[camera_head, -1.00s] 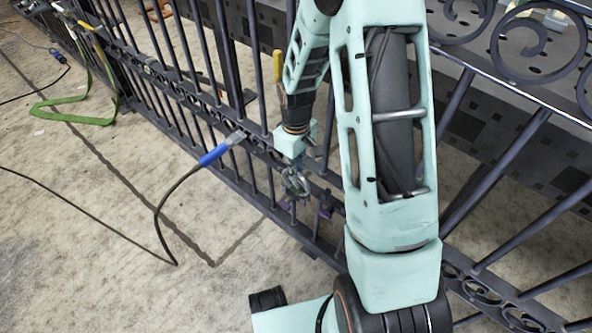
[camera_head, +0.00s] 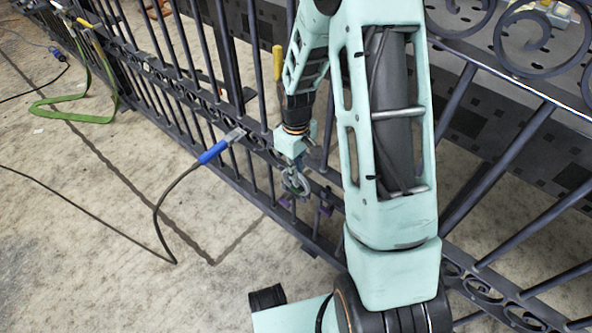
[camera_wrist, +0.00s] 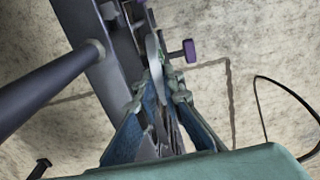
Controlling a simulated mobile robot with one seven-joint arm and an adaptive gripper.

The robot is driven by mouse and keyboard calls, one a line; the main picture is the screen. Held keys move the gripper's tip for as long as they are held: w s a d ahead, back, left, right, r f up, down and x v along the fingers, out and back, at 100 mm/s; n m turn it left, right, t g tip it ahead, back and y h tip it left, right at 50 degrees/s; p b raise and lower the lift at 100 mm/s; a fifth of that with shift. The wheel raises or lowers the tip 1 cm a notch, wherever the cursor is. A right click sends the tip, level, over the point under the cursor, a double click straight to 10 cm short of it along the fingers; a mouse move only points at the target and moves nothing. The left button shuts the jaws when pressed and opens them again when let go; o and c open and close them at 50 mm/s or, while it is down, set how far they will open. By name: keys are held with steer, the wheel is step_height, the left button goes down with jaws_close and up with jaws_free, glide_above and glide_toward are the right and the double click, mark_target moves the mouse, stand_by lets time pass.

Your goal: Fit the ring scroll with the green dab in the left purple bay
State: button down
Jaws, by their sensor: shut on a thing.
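My gripper (camera_head: 294,165) points down at the gate's lower part, and it also shows in the wrist view (camera_wrist: 160,100). It is shut on the grey ring scroll (camera_head: 297,184), seen nearly edge-on in the wrist view (camera_wrist: 153,66), where a small green mark shows on it. One purple piece (camera_wrist: 190,50) sticks out just right of the scroll in the wrist view. In the head view, purple pieces (camera_head: 325,211) show low on the gate close to the scroll. I cannot tell whether the scroll touches the gate's bars. The bay itself is mostly hidden.
The dark iron gate (camera_head: 190,95) runs across the scene. A blue-handled tool (camera_head: 214,151) with a black cable rests at its rail left of my gripper. A green strap (camera_head: 75,117) lies at the far left. The concrete floor in front is mostly clear.

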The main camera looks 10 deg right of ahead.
steer(key=shift+f, duration=0.5)
steer(key=c, duration=2)
jaws_free()
steer(key=shift+r, duration=0.1)
step_height(320, 180, up, 12)
steer(key=shift+f, duration=0.1)
